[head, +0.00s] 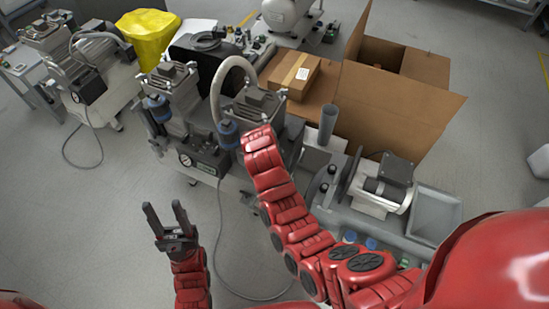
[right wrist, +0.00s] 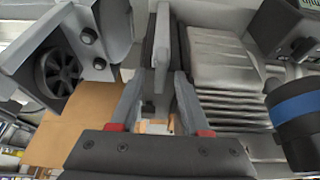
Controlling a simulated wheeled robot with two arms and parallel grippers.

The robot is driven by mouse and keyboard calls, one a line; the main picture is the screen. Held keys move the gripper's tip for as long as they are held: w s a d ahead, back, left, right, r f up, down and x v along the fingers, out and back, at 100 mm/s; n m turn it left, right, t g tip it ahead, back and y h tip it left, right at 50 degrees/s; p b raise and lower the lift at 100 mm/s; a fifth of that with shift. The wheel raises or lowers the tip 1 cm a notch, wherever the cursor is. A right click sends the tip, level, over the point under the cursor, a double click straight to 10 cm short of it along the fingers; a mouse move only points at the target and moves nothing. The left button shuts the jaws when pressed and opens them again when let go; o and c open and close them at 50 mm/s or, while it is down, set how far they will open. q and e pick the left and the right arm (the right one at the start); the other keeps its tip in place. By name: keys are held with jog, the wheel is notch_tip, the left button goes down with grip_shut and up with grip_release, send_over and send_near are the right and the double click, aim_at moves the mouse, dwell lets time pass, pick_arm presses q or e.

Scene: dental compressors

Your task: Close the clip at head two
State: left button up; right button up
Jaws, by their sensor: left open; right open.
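The compressor unit carries two finned grey heads, one at the left (head: 172,85) and one nearer my right arm (head: 250,105). I cannot tell which is head two. My right arm reaches to the nearer head and hides its own gripper in the head view. In the right wrist view my right gripper (right wrist: 160,85) is open, its fingers on either side of an upright grey bar (right wrist: 162,50) beside a finned head (right wrist: 222,75). I cannot tell whether this bar is the clip or whether the fingers touch it. My left gripper (head: 166,208) is open and empty over the floor.
A pressure gauge (head: 185,159) and blue-banded filters (head: 227,133) sit on the unit's front. A grey hose (head: 222,80) arches between the heads. Behind stand a cardboard box (head: 385,110) and a yellow bag (head: 150,37). A motor (head: 380,187) is at right.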

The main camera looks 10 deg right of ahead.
jog(key=p+v, duration=0.5)
jog(key=v, duration=1.2)
jog(key=shift+r+p, duration=0.2)
jog(key=shift+p, duration=0.15)
jog(key=shift+s, duration=0.1)
